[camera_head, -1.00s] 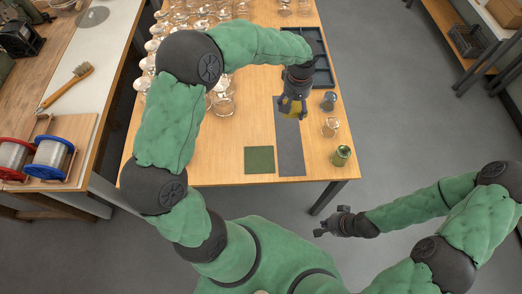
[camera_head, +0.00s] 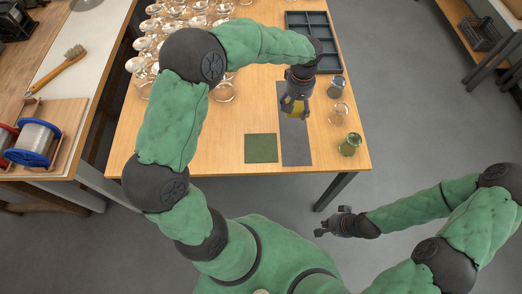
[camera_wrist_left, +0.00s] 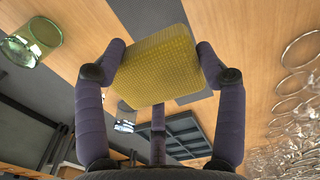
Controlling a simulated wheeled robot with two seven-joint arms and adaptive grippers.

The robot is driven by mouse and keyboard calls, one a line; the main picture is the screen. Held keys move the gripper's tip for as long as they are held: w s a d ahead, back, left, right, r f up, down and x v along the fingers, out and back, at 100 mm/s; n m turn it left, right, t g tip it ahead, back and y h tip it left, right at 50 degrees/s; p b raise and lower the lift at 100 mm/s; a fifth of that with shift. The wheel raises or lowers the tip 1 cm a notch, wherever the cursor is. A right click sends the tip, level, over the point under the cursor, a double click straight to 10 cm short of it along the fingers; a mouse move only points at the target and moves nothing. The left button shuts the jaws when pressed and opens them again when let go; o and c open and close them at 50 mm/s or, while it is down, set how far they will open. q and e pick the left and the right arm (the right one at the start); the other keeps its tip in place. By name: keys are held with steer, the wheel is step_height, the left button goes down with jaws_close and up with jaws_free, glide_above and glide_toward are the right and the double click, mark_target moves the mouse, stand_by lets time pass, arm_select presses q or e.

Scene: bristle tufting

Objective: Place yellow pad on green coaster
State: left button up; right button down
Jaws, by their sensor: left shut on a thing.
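The yellow pad (camera_wrist_left: 158,66) is a thin square with a woven surface. In the head view my left gripper (camera_head: 295,106) holds the yellow pad (camera_head: 293,111) over the grey strip, and the pad is partly hidden by the fingers. The green coaster (camera_head: 261,148) is a flat dark green square on the table, left of the strip and nearer to me than the pad. My right gripper (camera_head: 322,226) is off the table's front edge; its fingers are too small to read.
A grey strip (camera_head: 296,149) lies beside the coaster. A green glass (camera_head: 350,145), a clear glass (camera_head: 338,113) and a grey-blue cup (camera_head: 336,87) stand to its right. A dark divided tray (camera_head: 333,63) lies behind. Many clear glasses (camera_head: 225,91) crowd the table's left.

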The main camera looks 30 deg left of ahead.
arm_select(q)
steer(key=s+a+f+b, duration=0.3)
steer(key=s+a+f, duration=0.1)
steer(key=s, duration=0.3)
steer(key=b, duration=0.1)
glide_above(259, 147)
steer(key=f, duration=0.5)
steer(key=shift+w+d+f, duration=0.15)
steer(key=shift+w+d, duration=0.05)
steer(key=shift+d, duration=0.05)
steer(key=shift+s+a+f+b, duration=0.1)
steer(key=shift+s+f+b, duration=0.05)
steer(key=shift+f+b, duration=0.15)
step_height(259, 147, down, 3)
steer(key=shift+s+a+f+b, duration=0.1)
steer(key=shift+f+b, duration=0.1)
steer(key=shift+b, duration=0.4)
steer(key=shift+r, duration=0.1)
steer(key=shift+f, duration=0.2)
steer(key=o, duration=1)
